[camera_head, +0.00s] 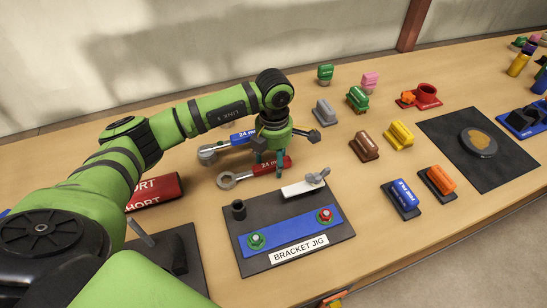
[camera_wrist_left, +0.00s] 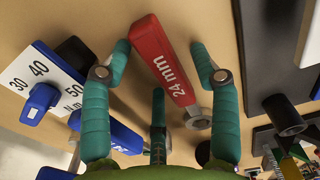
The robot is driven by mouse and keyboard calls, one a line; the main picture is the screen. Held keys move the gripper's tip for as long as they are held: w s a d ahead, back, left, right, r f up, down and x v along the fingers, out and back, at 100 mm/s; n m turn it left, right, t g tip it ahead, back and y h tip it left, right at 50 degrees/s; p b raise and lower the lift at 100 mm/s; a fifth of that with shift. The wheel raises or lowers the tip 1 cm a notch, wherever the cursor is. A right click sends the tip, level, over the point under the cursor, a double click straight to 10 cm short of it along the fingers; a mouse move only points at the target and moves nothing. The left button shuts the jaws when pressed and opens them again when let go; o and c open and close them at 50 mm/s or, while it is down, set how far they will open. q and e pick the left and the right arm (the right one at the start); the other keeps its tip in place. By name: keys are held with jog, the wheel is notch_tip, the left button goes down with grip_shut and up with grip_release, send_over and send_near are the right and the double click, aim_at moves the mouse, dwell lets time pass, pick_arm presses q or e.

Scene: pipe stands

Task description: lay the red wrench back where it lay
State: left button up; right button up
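The red wrench (camera_head: 265,170) lies on the wooden table behind the bracket jig, its grey ring end to the left and its "24 mm" handle to the right. My left gripper (camera_head: 270,158) is directly over the handle. In the left wrist view the red handle (camera_wrist_left: 163,62) lies between the spread teal fingers (camera_wrist_left: 162,55), with gaps on both sides. The fingers look open and do not appear to hold it. My right gripper is not in view.
A blue-handled wrench (camera_head: 243,137) lies just behind the red one. The bracket jig (camera_head: 335,228) stands in front, with a black post (camera_head: 239,210). A red box (camera_head: 160,190) is at left. Several coloured blocks, including a brown one (camera_head: 365,146), stand to the right.

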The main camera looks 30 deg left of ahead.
pick_arm(q)
jog(key=shift+r+p, duration=1.55)
jog(key=shift+r, duration=0.95)
notch_tip(320, 180, up, 12)
